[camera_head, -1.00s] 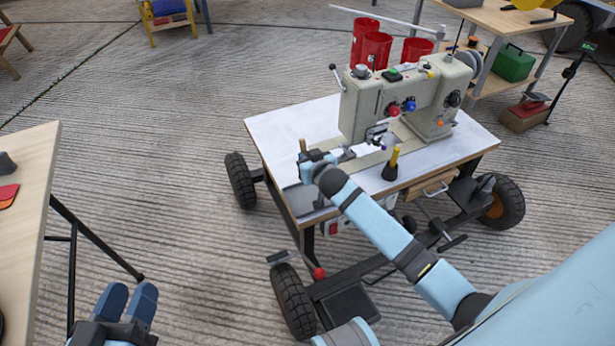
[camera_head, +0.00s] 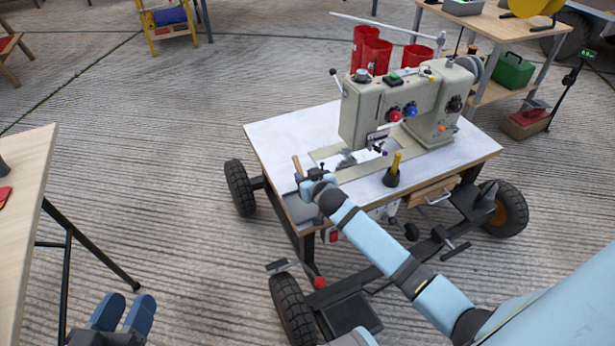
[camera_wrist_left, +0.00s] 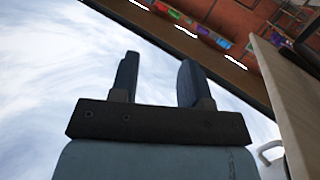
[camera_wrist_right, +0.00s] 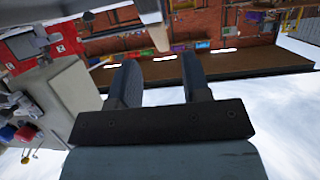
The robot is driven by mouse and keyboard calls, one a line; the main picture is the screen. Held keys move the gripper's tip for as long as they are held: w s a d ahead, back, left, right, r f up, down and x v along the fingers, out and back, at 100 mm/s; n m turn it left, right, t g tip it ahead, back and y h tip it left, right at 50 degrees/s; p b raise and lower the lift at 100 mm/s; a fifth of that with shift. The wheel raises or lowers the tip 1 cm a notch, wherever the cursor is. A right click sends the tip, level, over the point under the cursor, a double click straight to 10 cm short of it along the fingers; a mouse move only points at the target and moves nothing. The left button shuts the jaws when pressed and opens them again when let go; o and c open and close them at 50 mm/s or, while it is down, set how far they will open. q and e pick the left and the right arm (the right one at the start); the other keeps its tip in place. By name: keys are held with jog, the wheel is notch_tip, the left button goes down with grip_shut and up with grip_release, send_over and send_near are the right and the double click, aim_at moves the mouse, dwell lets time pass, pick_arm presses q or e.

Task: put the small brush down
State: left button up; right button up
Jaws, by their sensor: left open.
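The small brush shows as a light wooden handle (camera_head: 297,165) at the left front corner of the sewing machine table, tilted to the left. Its lower end is hidden behind my right gripper (camera_head: 307,181). In the right wrist view the handle (camera_wrist_right: 155,25) shows beyond the fingertips, and the gap between the fingers is clear. The right gripper is open beside the brush. Whether the brush rests fully on the table cannot be told. My left gripper (camera_head: 122,301) is open and empty, low at the left, away from the table.
The white-topped table (camera_head: 275,135) carries a sewing machine (camera_head: 385,105) and a black tool with a yellow handle (camera_head: 394,172). Red containers (camera_head: 375,52) stand behind the machine. A wooden table (camera_head: 25,200) stands at the left. The table's left part is mostly bare.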

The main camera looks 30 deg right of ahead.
jog(key=shift+r, duration=0.15)
jog(key=shift+s+r+p, duration=0.2)
jog(key=shift+s+p, duration=0.1)
pick_arm(q)
jog(key=r+t+p, duration=0.1)
jog(key=r+p, duration=0.1)
jog(key=r+n+t+p, duration=0.1)
jog(key=r+p, duration=0.1)
jog(key=r, duration=0.1)
jog(key=shift+s+a+r, duration=0.1)
jog(key=shift+s+r, duration=0.1)
jog(key=shift+r, duration=0.1)
pick_arm(e)
jog(key=v, duration=1.1)
jog(key=shift+s, duration=0.2)
jog(key=shift+f, duration=0.1)
